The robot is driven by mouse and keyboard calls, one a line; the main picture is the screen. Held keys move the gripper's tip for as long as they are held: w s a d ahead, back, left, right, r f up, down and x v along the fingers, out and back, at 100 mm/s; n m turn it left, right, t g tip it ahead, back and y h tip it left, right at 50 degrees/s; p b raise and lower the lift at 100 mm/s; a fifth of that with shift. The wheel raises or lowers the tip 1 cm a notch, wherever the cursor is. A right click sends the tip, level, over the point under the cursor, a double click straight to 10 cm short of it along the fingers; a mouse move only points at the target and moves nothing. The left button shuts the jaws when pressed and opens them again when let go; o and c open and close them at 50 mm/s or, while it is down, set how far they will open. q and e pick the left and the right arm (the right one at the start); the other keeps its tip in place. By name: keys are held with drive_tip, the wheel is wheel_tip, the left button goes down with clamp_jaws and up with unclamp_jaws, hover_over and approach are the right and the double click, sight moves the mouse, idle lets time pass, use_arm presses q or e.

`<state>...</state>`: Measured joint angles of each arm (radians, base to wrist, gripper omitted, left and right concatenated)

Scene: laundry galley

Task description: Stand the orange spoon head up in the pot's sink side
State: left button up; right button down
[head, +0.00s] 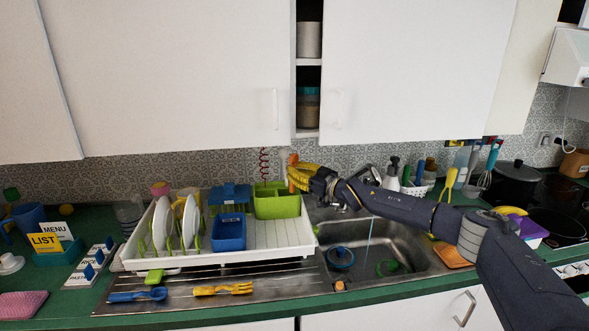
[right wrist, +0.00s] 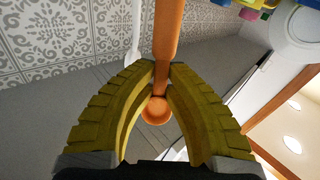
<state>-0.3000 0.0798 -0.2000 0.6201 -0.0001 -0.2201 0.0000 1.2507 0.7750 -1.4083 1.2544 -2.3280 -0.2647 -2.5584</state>
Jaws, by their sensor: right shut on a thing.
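The orange spoon (right wrist: 167,38) is pinched between the yellow fingertips of my right gripper (right wrist: 165,78). Its round head (right wrist: 157,110) lies just inside the fingers in the right wrist view, and its handle runs out past the tips. In the head view the spoon (head: 293,158) shows only as small orange parts around the right gripper (head: 299,176). The green pot (head: 277,206) stands on the drying rack's right end, with a divider across it. The gripper is above and right of the pot in the picture, and the spoon looks outside it. My left gripper is out of view.
The white drying rack (head: 275,243) holds plates (head: 190,221) and a blue caddy (head: 229,227). The sink (head: 398,257) lies right of it, with a tap behind. Blue (head: 137,295) and yellow (head: 223,289) utensils lie in front. Wall cabinets (head: 165,70) hang above.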

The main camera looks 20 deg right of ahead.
sight(293, 188)
drive_tip(key=shift+f, duration=2.35)
drive_tip(key=shift+f, duration=1)
drive_tip(key=c, duration=1.5)
unclamp_jaws()
drive_tip(key=shift+o, duration=0.2)
drive_tip(key=shift+f, duration=0.1)
drive_tip(key=shift+s+f, duration=0.1)
drive_tip(key=shift+v, duration=2.1)
drive_tip(key=shift+s+a, duration=0.4)
drive_tip(key=shift+s, duration=2.1)
drive_tip(key=shift+s+a, duration=0.35)
drive_tip(key=shift+s, duration=2.1)
drive_tip(key=shift+s+a, duration=0.4)
drive_tip(key=shift+s, duration=2.1)
